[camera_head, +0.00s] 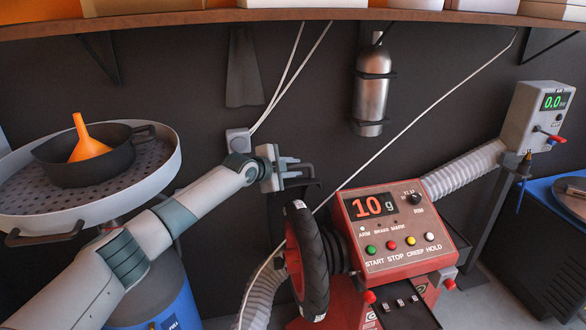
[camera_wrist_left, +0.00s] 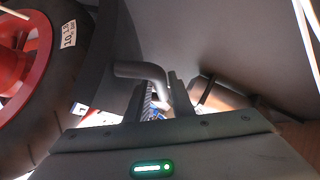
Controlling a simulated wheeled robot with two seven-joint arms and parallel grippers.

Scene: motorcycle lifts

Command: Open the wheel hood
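The wheel balancer (camera_head: 385,225) is red, with a display reading 10 g and a black tyre on a red rim (camera_head: 308,260) on its left side. The dark wheel hood (camera_head: 308,192) shows only in part, behind and above the tyre. Its black bent handle (camera_head: 306,168) is beside my left gripper (camera_head: 292,168). In the left wrist view the handle (camera_wrist_left: 142,71) reaches the fingers of my left gripper (camera_wrist_left: 157,100). The fingers stand apart, with the handle's bent end between or just beyond them; contact cannot be told. My right gripper is not in view.
A shelf (camera_head: 300,14) crosses the top. A silver cylinder (camera_head: 371,90) hangs on the wall. A ribbed hose (camera_head: 465,172) runs right to a grey meter box (camera_head: 540,115).

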